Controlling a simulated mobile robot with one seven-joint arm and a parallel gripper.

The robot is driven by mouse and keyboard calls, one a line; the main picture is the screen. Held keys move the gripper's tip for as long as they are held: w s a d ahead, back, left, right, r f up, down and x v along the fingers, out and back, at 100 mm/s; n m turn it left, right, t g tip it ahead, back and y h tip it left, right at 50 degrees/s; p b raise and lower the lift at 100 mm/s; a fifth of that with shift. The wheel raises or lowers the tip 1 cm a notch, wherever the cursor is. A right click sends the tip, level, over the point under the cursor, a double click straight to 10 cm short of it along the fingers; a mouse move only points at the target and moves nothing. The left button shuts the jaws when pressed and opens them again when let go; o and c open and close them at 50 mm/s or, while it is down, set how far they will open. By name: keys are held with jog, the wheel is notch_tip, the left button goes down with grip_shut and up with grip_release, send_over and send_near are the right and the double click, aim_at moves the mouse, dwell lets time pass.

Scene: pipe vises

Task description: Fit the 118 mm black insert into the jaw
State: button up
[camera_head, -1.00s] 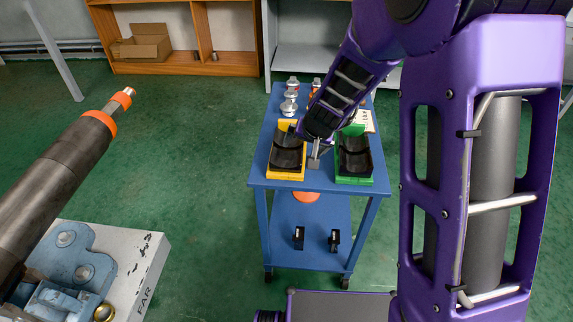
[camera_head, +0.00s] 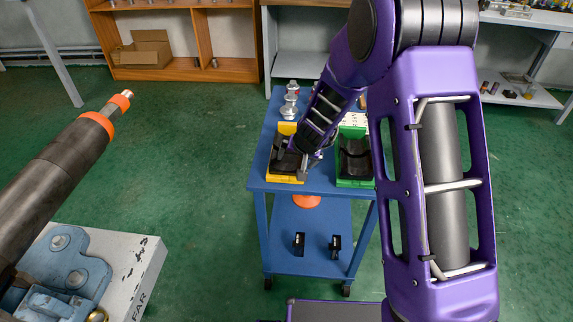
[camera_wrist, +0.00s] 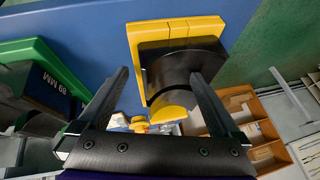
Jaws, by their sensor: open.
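A black curved insert (camera_head: 284,164) sits in a yellow holder (camera_head: 270,180) on the cart. In the wrist view, the insert (camera_wrist: 195,66) and yellow holder (camera_wrist: 205,24) lie ahead of my gripper (camera_wrist: 158,76), whose two fingers are open and spread, with nothing gripped. In the head view, my gripper (camera_head: 303,168) is at the right side of the yellow holder. A green holder (camera_head: 356,183) stands to its right with another black insert (camera_head: 355,158); its label reads 89 MM in the wrist view. No size shows on the yellow holder. A blue-grey vise (camera_head: 66,268) stands at lower left.
The blue cart (camera_head: 258,182) carries silvery parts (camera_head: 290,105) at the back and small black pieces (camera_head: 335,246) on its lower shelf. A dark pipe (camera_head: 60,165) with an orange collar juts up at left. A wooden shelf (camera_head: 190,72) stands behind. Green floor is clear left of the cart.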

jog(key=shift+s, duration=0.1)
grip_shut()
